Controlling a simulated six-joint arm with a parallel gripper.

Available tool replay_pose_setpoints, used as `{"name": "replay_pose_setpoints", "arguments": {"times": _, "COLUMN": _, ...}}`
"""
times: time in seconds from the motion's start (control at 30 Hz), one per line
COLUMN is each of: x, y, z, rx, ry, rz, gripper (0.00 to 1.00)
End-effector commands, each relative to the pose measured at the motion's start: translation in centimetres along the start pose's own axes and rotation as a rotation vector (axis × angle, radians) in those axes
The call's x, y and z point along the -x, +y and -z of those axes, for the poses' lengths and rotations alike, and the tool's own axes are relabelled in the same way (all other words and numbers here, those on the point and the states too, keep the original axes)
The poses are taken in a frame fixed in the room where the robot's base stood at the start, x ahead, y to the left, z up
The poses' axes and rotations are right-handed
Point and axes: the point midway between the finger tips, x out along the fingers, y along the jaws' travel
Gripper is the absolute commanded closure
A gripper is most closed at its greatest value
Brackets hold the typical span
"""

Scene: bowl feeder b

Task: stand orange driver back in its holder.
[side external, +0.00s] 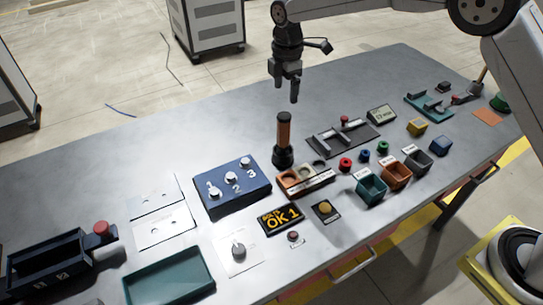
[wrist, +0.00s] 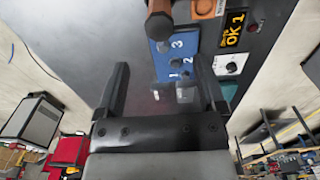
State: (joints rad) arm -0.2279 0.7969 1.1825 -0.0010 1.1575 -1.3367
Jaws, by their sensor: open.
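The orange driver (side external: 284,133) has an orange-brown handle with a dark top end. It stands upright, its lower end in the round black holder (side external: 283,157) on the table. Its handle also shows at the top of the wrist view (wrist: 160,27), beyond the fingertips. My gripper (side external: 287,92) is above the driver, apart from it, with its fingers pointing down. In the wrist view my gripper (wrist: 161,64) has its two fingers spread with nothing between them. The driver's shaft is hidden inside the holder.
A blue box numbered 1, 2, 3 (side external: 232,199) lies left of the holder. A tray with round wells (side external: 306,184) is close in front. A dark fixture (side external: 343,139) stands to the right. The table (side external: 190,140) is clear behind the holder.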

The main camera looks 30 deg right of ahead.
Motion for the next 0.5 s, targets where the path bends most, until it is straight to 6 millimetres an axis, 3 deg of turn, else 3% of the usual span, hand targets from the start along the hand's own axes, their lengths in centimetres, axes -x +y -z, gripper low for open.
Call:
{"name": "replay_pose_setpoints", "arguments": {"times": 0.27, "x": 0.2, "y": -1.5, "z": -1.6, "rx": -0.136, "ry": 0.006, "rz": -0.019, "gripper": 0.11}}
{"name": "replay_pose_setpoints", "arguments": {"times": 0.5, "x": 0.1, "y": -5.0, "z": -4.5, "rx": -0.407, "ry": 0.022, "rz": -0.055, "gripper": 0.11}}
